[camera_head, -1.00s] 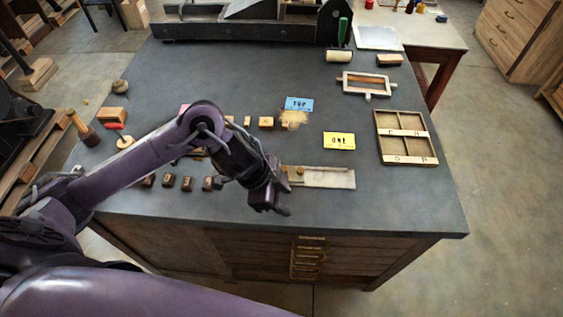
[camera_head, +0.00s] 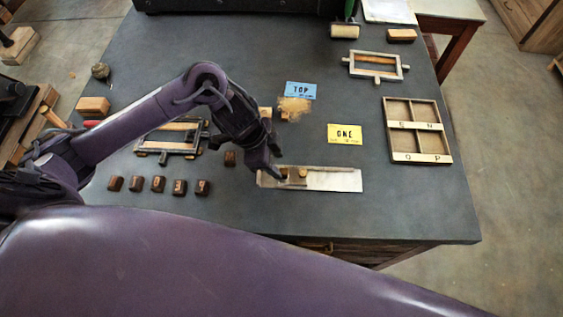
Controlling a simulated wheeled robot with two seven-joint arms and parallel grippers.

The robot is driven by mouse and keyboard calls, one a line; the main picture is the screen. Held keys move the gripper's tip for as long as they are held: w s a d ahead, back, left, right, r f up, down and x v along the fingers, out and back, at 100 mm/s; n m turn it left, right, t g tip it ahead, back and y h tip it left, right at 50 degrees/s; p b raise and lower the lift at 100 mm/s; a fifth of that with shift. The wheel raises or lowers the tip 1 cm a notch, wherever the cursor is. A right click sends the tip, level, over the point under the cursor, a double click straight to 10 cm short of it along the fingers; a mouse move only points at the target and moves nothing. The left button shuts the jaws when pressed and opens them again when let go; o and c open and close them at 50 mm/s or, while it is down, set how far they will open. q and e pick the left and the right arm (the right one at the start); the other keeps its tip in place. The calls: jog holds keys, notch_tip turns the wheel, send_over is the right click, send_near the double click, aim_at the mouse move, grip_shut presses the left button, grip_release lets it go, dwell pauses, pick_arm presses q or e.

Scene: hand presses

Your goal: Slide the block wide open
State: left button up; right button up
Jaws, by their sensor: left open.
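A pale, shallow metal tray (camera_head: 340,181) lies near the table's front edge. A small brown sliding block (camera_head: 297,182) with a light wooden knob (camera_head: 303,173) sits in its left part. The right part of the tray is bare. My left gripper (camera_head: 277,167) is open, its fingers pointing down at the tray's left end, just left of the block. I cannot tell whether a finger touches the block. My right gripper is not in view.
Dark letter blocks (camera_head: 158,184) stand in a row left of the tray. A yellow card (camera_head: 345,134), a blue card (camera_head: 300,91) and a compartment tray (camera_head: 447,125) lie behind it. The table (camera_head: 420,205) is clear to the tray's right.

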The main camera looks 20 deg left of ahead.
aim_at(284, 171)
pick_arm(q)
jog(key=x, duration=0.3)
jog(key=shift+d+f, duration=0.2)
jog(key=shift+f, duration=0.1)
jog(key=shift+w+f, duration=0.2)
jog(key=shift+f, duration=0.15)
grip_shut()
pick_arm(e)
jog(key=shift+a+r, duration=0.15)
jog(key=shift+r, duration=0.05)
